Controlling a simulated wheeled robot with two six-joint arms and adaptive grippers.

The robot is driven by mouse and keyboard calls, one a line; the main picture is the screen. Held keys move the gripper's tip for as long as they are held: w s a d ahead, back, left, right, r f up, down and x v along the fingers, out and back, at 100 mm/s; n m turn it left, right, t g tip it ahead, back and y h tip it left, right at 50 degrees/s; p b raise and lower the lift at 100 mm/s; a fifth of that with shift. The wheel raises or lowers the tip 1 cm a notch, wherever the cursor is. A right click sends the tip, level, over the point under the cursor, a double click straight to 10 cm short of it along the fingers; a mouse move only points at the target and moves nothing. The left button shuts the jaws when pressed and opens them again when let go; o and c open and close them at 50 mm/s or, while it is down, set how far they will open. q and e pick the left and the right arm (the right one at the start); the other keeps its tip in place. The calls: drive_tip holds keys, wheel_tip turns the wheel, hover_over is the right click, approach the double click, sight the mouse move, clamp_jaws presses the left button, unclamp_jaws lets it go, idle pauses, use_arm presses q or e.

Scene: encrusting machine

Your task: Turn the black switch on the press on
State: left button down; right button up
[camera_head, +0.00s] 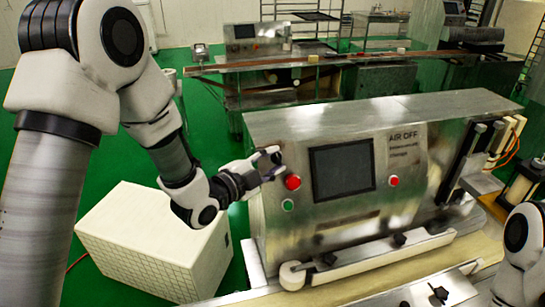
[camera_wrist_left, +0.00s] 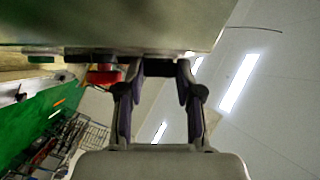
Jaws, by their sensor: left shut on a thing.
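The press (camera_head: 350,110) is a steel machine with a dark screen, standing in front of me. My left gripper (camera_head: 272,165) is at the upper left of its front panel, just above and left of a red button (camera_head: 292,182). In the left wrist view the gripper (camera_wrist_left: 160,75) has its two fingers on either side of the black switch (camera_wrist_left: 160,68), shut on it. The switch is hidden behind the fingers in the head view. Its on or off position cannot be told. The red button also shows in the left wrist view (camera_wrist_left: 104,76), left of the fingers.
A green button (camera_head: 288,205) sits below the red one, and another red button (camera_head: 394,181) is right of the screen (camera_head: 342,169). A white box (camera_head: 150,245) stands on the floor left of the press. Part of my right arm shows at the right edge.

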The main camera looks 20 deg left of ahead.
use_arm(q)
drive_tip(key=c, duration=1.9)
unclamp_jaws()
drive_tip(key=m+g+p, duration=0.2)
drive_tip(key=r+m+g+p, duration=0.1)
drive_tip(key=g+p, duration=0.1)
drive_tip(key=p, duration=0.1)
drive_tip(key=m+g+p, duration=0.2)
drive_tip(key=shift+w+r+m+g+p, duration=0.25)
drive_tip(key=shift+r+m+g+p, duration=0.05)
drive_tip(key=shift+r+p, duration=0.1)
drive_tip(key=shift+w+f+m+g+y+p, duration=0.1)
drive_tip(key=shift+m+g+y+p, duration=0.3)
drive_tip(key=shift+g+p, duration=0.25)
clamp_jaws()
drive_tip(key=shift+w+f+m+g+y+p, duration=0.1)
drive_tip(key=shift+m+g+y+p, duration=0.35)
drive_tip(key=shift+m+g, duration=0.35)
drive_tip(key=o, duration=0.9)
unclamp_jaws()
drive_tip(key=shift+c, duration=0.2)
